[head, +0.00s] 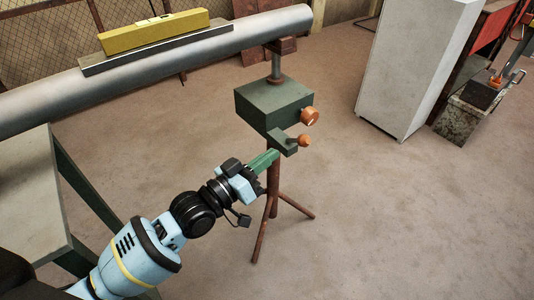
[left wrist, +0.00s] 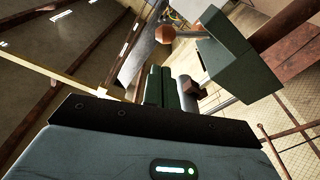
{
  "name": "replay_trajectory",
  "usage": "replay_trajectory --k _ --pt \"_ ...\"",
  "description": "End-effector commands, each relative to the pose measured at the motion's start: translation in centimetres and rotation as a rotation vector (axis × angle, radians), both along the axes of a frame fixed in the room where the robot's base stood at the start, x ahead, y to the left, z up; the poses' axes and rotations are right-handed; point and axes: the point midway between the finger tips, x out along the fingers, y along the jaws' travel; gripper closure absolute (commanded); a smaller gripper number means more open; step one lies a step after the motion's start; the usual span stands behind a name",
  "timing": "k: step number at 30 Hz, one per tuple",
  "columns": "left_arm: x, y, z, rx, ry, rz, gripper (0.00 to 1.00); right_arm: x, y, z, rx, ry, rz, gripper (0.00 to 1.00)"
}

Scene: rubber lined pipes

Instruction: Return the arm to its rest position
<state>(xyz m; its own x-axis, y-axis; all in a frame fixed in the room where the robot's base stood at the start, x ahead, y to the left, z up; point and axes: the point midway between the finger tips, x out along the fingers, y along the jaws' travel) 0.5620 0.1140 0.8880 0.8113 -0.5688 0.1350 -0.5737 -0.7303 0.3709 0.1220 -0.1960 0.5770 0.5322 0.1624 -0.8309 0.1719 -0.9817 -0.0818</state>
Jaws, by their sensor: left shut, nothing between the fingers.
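My left arm (head: 130,262) comes in from the lower left and reaches out toward the pipe stand. My left gripper (head: 275,155) is shut and empty. Its green fingers lie together, and they also show in the left wrist view (left wrist: 162,88). The fingertips are just below and beside the small bracket of the dark green stand box (head: 272,103). I cannot tell whether they touch it. The box has orange knobs (head: 309,116) and also shows in the left wrist view (left wrist: 228,48). My right gripper is not in view.
A long grey pipe (head: 240,42) rests on the stand, with a yellow level (head: 155,32) on top. The stand's rusty tripod legs (head: 259,232) spread below my gripper. A table (head: 30,195) is at left, a white cabinet (head: 415,65) at right. The floor at lower right is clear.

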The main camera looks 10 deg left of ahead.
Motion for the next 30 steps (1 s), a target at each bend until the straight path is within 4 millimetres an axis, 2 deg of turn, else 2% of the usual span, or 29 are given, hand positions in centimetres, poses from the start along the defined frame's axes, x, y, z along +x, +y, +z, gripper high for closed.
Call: replay_trajectory --k 9,21,26,30 --pt "-0.1 0.0 -0.1 0.0 0.0 0.0 1.0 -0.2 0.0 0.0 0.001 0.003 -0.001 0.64" --pt "-0.4 0.0 -0.4 0.004 0.007 0.003 1.0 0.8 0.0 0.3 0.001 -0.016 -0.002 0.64" --pt "-2.4 0.2 -2.8 0.038 0.063 0.032 1.0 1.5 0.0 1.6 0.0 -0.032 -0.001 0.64" --pt "-6.0 0.9 -6.3 0.104 0.148 0.08 1.0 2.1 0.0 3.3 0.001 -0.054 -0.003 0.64"
